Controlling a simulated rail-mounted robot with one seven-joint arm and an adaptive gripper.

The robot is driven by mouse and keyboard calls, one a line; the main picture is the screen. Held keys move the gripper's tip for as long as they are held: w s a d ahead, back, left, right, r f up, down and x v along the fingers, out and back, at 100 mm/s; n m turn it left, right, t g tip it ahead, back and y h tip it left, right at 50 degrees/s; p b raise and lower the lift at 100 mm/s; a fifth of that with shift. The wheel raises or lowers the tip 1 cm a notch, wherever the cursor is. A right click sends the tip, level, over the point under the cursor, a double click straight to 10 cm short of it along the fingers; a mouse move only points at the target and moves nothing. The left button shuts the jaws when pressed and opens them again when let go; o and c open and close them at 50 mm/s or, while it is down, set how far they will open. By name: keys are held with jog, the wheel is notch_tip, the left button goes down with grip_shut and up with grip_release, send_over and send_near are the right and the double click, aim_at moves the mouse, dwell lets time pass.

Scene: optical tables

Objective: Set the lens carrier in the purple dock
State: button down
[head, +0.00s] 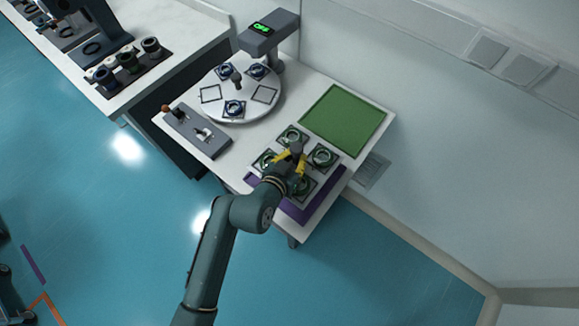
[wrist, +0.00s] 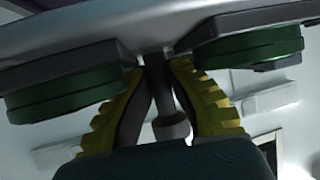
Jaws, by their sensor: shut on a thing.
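The lens carrier (head: 322,180) is a pale grey plate with several dark square mounts holding green-rimmed round lenses. My gripper (head: 290,157) has its yellow fingers closed around the carrier's middle post. In the wrist view the fingers (wrist: 160,75) close on this grey post, below the plate edge (wrist: 150,35) in the picture, with a green ring mount on either side. The purple dock (head: 300,213) shows along the carrier's front and left edges. The carrier hides most of the dock. I cannot tell whether the carrier touches it or hangs above it.
A green mat (head: 343,119) lies behind the carrier. A round white turntable (head: 232,110) with several mounts stands at left, beneath a grey device with a green display (head: 262,28). A grey control box (head: 197,131) sits on the left edge. The wall is close behind the table.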

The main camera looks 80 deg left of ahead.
notch_tip(320, 180, down, 7)
jog(key=shift+w+a+f+b, duration=0.1)
jog(key=shift+f+b, duration=0.1)
jog(key=shift+b, duration=0.75)
jog(key=shift+f, duration=0.25)
jog(key=c, duration=1.2)
grip_release()
